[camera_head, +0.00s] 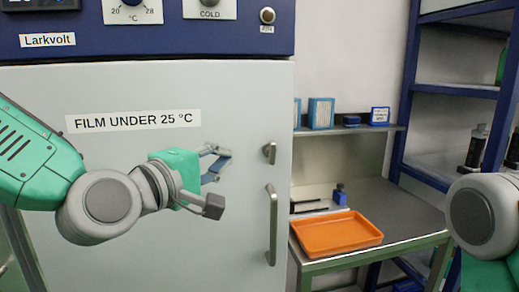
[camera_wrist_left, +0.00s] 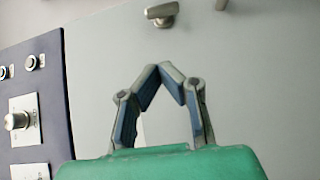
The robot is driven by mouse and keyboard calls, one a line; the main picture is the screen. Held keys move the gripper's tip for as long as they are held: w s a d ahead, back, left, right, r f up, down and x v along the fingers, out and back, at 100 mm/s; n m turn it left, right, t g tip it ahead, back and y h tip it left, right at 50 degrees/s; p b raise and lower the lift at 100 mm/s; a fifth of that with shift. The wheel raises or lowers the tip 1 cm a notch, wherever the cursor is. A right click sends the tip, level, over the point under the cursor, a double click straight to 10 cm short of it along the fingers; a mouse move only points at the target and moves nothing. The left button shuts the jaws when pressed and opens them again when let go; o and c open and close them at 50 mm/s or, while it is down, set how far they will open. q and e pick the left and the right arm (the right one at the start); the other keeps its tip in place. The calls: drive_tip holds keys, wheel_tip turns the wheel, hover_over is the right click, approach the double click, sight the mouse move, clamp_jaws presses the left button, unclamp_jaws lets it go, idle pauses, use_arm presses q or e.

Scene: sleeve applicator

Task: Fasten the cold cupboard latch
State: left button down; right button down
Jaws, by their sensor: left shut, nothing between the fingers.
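The cold cupboard's pale door (camera_head: 130,235) looks closed, with a label reading "FILM UNDER 25 °C". The small grey metal latch (camera_head: 269,152) sits near the door's right edge, above the long upright handle (camera_head: 272,225). The latch (camera_wrist_left: 161,12) also shows at the top of the left wrist view, its short lever lying across that picture. My left gripper (camera_head: 222,165) is in front of the door, left of the latch and apart from it. Its fingertips meet with nothing between them in the left wrist view (camera_wrist_left: 161,72). My right gripper is out of view.
A blue control panel (camera_head: 185,40) with knobs and buttons runs above the door. To the right, a steel bench (camera_head: 395,210) holds an orange tray (camera_head: 337,233). Blue boxes (camera_head: 321,113) stand on the shelf above. Blue shelving (camera_head: 405,90) is at far right.

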sight(269, 147)
use_arm(q)
drive_tip(key=x, duration=0.6)
drive_tip(key=shift+s+d+p, duration=0.1)
drive_tip(key=shift+s+p, duration=0.05)
drive_tip(key=shift+p, duration=0.15)
drive_tip(key=shift+w+d, duration=0.2)
drive_tip(key=shift+d, duration=0.7)
drive_tip(key=shift+w+d, duration=0.15)
drive_tip(key=shift+d, duration=0.8)
drive_tip(key=shift+w+a, duration=0.1)
drive_tip(key=shift+a, duration=0.1)
